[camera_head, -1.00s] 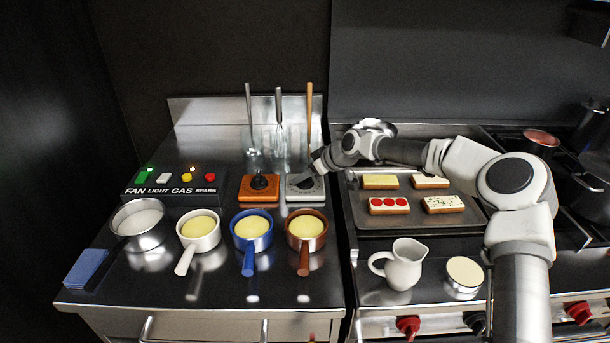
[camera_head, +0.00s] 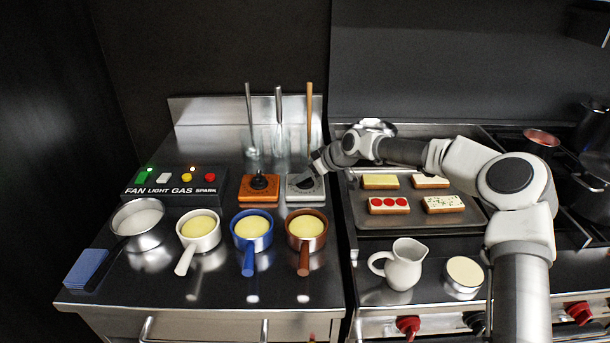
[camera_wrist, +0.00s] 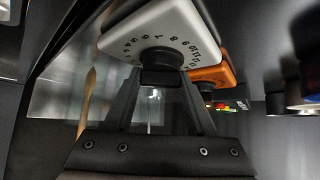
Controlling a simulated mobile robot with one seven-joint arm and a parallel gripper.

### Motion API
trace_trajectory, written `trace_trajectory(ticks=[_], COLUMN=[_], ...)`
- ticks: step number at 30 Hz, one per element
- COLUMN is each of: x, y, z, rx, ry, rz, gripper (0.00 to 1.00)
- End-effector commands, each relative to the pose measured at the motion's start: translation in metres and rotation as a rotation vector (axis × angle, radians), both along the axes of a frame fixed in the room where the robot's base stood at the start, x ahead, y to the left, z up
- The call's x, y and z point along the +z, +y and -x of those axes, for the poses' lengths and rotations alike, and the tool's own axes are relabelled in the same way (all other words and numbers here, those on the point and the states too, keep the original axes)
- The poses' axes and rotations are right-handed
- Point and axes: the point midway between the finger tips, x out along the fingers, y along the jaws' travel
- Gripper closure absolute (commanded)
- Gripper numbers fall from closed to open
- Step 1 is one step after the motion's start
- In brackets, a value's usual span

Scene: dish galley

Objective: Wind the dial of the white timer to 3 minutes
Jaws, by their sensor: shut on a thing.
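The white timer (camera_head: 306,194) stands on the steel counter, to the right of the orange timer (camera_head: 259,188). In the wrist view the white timer's face (camera_wrist: 133,40) shows numbers in a ring around a dark dial (camera_wrist: 162,60). My gripper (camera_head: 309,178) reaches in from the right over the white timer. In the wrist view my gripper (camera_wrist: 160,78) has its two fingers closed on the dial. The fingers cover part of the dial, and I cannot read its setting.
A labelled switch box (camera_head: 172,184) is at the left. Several small pans stand in front of the timers, including a brown one (camera_head: 306,228). Utensils (camera_head: 279,130) stand upright behind. A toast tray (camera_head: 400,222) lies under my arm at the right.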

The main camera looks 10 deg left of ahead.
Motion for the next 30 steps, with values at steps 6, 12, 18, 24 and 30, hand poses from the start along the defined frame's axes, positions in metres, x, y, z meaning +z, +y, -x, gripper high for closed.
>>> trace_trajectory(ticks=[6, 12, 18, 24, 30], x=[0.0004, 0.0004, 0.0003, 0.0002, 0.0072], y=[0.0003, 0.0003, 0.0003, 0.0002, -0.006], z=[0.0002, 0.0002, 0.0002, 0.0001, 0.0017], rx=[0.001, 0.001, 0.0, 0.0, -0.001], ry=[0.001, 0.001, 0.0, 0.0, -0.002], rz=[0.0, 0.0, 0.0, 0.0, 0.0], gripper=[0.99, 0.99, 0.15, 0.15, 0.15])
